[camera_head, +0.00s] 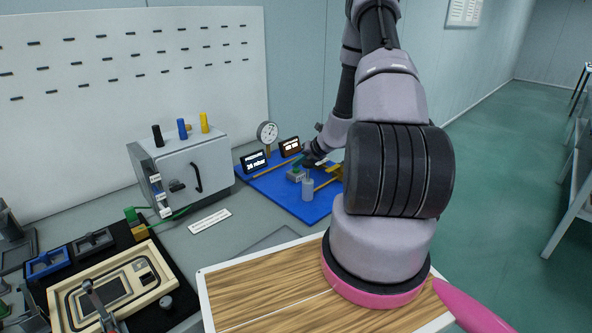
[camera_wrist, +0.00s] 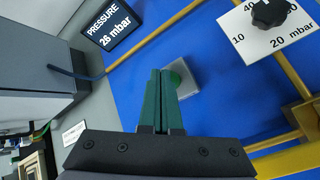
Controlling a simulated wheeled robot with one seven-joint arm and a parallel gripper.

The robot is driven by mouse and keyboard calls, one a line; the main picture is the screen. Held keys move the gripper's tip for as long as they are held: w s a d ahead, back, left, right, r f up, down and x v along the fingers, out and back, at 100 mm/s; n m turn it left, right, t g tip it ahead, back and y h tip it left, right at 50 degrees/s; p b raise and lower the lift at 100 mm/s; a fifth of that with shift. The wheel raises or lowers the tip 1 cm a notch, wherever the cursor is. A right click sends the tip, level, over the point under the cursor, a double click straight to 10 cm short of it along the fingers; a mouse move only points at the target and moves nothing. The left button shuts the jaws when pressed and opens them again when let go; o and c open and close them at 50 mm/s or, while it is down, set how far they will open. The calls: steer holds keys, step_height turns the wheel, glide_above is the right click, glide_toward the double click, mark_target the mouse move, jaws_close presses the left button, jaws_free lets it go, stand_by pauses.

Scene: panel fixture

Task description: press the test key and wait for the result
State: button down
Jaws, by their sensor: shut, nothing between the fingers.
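A green round key (camera_wrist: 178,77) sits on a small grey block (camera_wrist: 188,80) on the blue panel (camera_wrist: 225,100); the block also shows in the camera_head view (camera_head: 296,175). My gripper (camera_wrist: 163,73) has its green fingers shut and empty, over the left part of the key in the wrist view. The fingers hide part of the key, and I cannot tell whether they touch it. A dark pressure display (camera_wrist: 113,22) reads 26 mbar; it also shows in the camera_head view (camera_head: 254,161). A second display (camera_head: 290,147) has lit characters too small to read.
A dial gauge (camera_head: 267,132) stands behind the panel. A black knob (camera_wrist: 269,12) sits on a white mbar scale. Yellow pipes (camera_wrist: 292,75) and a grey cylinder (camera_head: 307,189) are near my gripper. A grey cabinet (camera_head: 190,175) stands left; a wood-topped surface (camera_head: 260,295) is in front.

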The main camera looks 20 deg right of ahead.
mark_target(298, 170)
steer(key=shift+f, duration=0.5)
steer(key=shift+r, duration=0.1)
stand_by(0.5)
steer(key=shift+r, duration=0.85)
steer(key=shift+r, duration=2.5)
